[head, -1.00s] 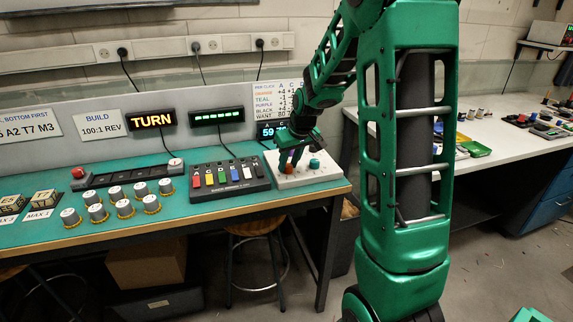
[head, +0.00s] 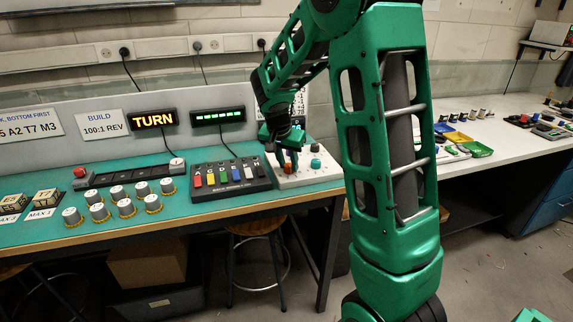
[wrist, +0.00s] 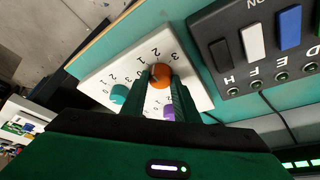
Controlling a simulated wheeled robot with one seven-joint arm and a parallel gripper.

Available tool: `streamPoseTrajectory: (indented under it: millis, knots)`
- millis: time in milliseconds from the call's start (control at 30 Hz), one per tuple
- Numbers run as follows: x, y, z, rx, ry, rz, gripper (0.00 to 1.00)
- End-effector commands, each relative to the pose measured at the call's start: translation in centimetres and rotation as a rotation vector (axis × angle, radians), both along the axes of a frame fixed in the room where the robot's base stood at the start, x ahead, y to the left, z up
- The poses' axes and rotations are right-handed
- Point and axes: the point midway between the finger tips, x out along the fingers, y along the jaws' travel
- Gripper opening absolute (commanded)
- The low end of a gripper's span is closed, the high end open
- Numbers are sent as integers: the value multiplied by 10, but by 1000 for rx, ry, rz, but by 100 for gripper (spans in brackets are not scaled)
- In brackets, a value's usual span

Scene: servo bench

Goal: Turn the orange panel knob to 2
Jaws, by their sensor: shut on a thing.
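The orange knob (wrist: 161,75) sits on a white panel (wrist: 108,68) at the right end of the green bench. In the wrist view my gripper (wrist: 160,85) is shut on it, one finger on each side. Printed digits including 1, 2 and 3 curve around the knob. I cannot tell which digit its pointer faces. In the head view my gripper (head: 286,163) reaches down onto the orange knob (head: 288,169), partly hiding it. A teal knob (wrist: 118,93) and a purple knob (wrist: 168,112) are on the same panel, close to my fingers.
A dark switch box (head: 229,180) with colored keys stands just left of the panel. A display reading TURN (head: 153,119) and a green-lit display (head: 218,116) stand behind. Several grey knobs (head: 125,207) sit farther left. My arm hides part of the wall sign.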

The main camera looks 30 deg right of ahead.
Motion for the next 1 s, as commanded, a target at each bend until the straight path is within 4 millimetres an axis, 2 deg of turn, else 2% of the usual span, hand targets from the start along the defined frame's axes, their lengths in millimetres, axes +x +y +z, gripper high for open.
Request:
streamPoseTrajectory:
  millis: [33, 500, 1000]
  knots:
    - [2, 6, -1, 5, 1, -30, 5]
    - [5, 7, -1, 6, 1, -360, 5]
    - [6, 7, -1, 6, 1, -447, 5]
